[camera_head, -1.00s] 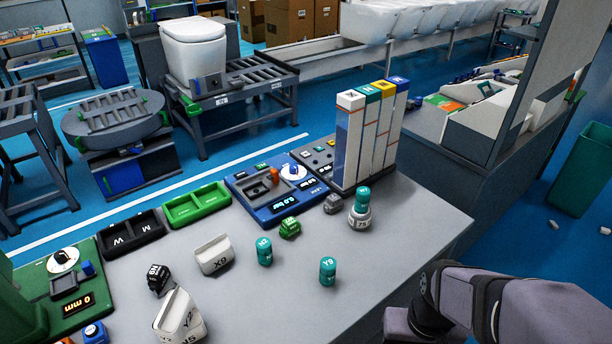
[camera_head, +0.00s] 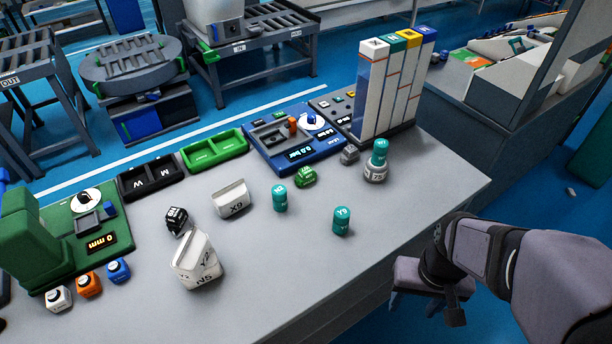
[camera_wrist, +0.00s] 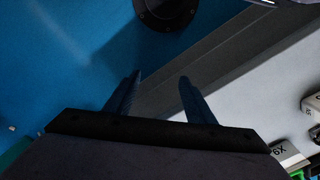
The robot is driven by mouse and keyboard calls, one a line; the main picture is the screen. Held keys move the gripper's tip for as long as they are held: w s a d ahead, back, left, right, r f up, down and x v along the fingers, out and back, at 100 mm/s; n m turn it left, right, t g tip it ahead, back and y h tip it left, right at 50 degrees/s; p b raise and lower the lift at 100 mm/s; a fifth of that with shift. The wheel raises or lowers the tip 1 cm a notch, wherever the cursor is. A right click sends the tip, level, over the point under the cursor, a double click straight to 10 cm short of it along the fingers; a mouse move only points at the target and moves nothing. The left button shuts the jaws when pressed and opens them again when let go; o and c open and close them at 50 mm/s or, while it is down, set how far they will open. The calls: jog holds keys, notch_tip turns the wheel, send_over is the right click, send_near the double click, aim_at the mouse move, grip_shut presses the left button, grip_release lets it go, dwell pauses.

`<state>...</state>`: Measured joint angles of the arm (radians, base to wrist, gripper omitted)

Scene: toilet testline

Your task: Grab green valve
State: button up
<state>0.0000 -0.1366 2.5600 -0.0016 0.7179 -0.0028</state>
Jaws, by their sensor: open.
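A small bright green part (camera_head: 305,177), which looks like the green valve, sits on the grey table (camera_head: 270,262) in front of the blue test unit (camera_head: 292,138). A teal cylinder (camera_head: 280,198) stands just left of it, and another teal cylinder (camera_head: 341,221) marked Y9 stands nearer the front. My gripper (camera_wrist: 160,84) is open and empty in the wrist view, over the blue floor and table edge. In the head view my gripper (camera_head: 430,305) is off the table's front right edge, well apart from the green part. I cannot make out the green part in the wrist view.
A grey part (camera_head: 349,155) and a grey-and-teal stack (camera_head: 376,165) stand right of the green part. White blocks (camera_head: 232,198) lie to its left. Tall white columns (camera_head: 385,90) rise at the back right. The table's front right is clear.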

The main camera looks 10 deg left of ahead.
jog(key=shift+o, duration=0.3)
jog(key=o, duration=0.4)
jog(key=n+t+y+b, duration=0.3)
jog(key=n, duration=0.6)
send_over(309, 173)
jog(key=s+d, duration=0.2)
notch_tip(309, 173, down, 3)
jog(key=shift+p+x, duration=0.7)
jog(key=shift+x, duration=0.35)
jog(key=shift+w+a+f+p, duration=0.3)
jog(key=shift+f+p, duration=0.15)
jog(key=shift+f, duration=0.1)
jog(key=shift+w+a+f+p, duration=0.3)
jog(key=shift+a+f+p, duration=0.1)
jog(key=shift+f, duration=0.1)
jog(key=shift+x, duration=1.05)
